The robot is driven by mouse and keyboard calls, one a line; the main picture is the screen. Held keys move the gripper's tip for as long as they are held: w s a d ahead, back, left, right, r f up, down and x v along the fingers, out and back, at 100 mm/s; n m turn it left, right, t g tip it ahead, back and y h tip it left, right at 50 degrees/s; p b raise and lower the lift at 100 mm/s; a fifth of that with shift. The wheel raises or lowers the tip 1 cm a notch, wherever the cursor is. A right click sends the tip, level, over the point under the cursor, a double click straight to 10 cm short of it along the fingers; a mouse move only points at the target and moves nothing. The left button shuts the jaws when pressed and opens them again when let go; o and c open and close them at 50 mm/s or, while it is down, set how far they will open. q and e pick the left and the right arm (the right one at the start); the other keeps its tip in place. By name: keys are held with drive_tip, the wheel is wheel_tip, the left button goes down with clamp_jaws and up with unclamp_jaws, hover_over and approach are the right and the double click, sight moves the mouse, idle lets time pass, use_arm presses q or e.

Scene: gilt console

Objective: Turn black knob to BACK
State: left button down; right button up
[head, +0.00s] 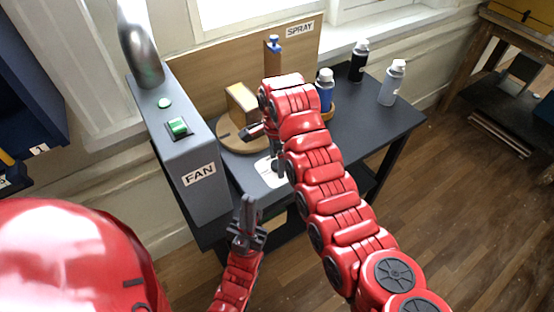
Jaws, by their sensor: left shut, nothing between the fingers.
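I cannot make out the black knob. A white plate (267,177) with dark markings lies on the dark table, partly covered by my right gripper and arm, and a knob there would be hidden. My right gripper (276,160) hangs over this plate beneath the bent end of the red arm. Its fingertips are too hidden to judge. A round wooden turntable (232,140) with a block (241,104) on it stands just behind and left of the plate. My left gripper (248,205) is shut and empty, pointing up at the table's front edge, apart from the plate.
A grey FAN box (191,150) with a green switch (178,127) and silver pipe borders the left. A blue bottle (325,92), a black bottle (358,62) and a grey bottle (393,84) stand right of my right arm. The table's (365,118) right front is clear.

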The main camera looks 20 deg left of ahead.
wheel_tip(320, 180, up, 6)
drive_tip(key=shift+w+d+r+p, duration=0.1)
drive_tip(key=shift+p, duration=0.5)
wheel_tip(320, 180, up, 11)
drive_tip(key=b, duration=0.2)
drive_tip(key=shift+r, duration=0.15)
